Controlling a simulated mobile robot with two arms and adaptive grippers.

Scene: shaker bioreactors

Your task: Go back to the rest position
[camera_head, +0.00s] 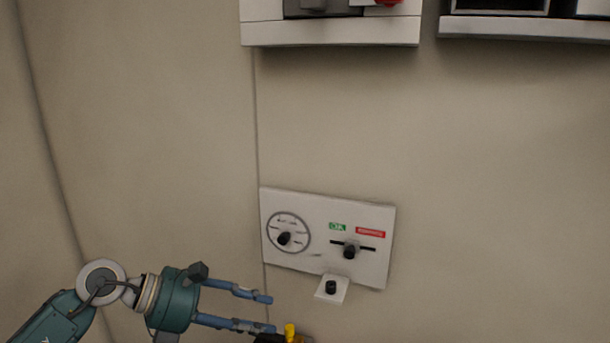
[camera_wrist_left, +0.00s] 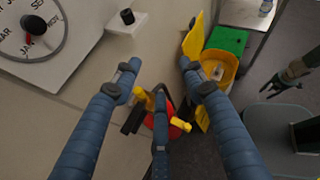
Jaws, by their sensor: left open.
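My left gripper (camera_head: 270,314) reaches in from the lower left in the head view. Its blue fingers are spread, with nothing held between them. In the left wrist view the fingers of the left gripper (camera_wrist_left: 158,68) also stand wide apart. A white wall panel (camera_head: 325,272) with a round dial (camera_head: 288,232) and a slider knob (camera_head: 350,251) is above and right of the gripper, apart from it. What looks like my right gripper (camera_wrist_left: 289,78) shows small at the right of the left wrist view; its jaw state is unclear.
A yellow and black fitting (camera_head: 291,333) is close to the lower finger in the head view. The left wrist view shows yellow handles with a red part (camera_wrist_left: 174,131) beyond the fingers, and a yellow container (camera_wrist_left: 221,68). Cabinets (camera_head: 330,33) hang above. The wall between is bare.

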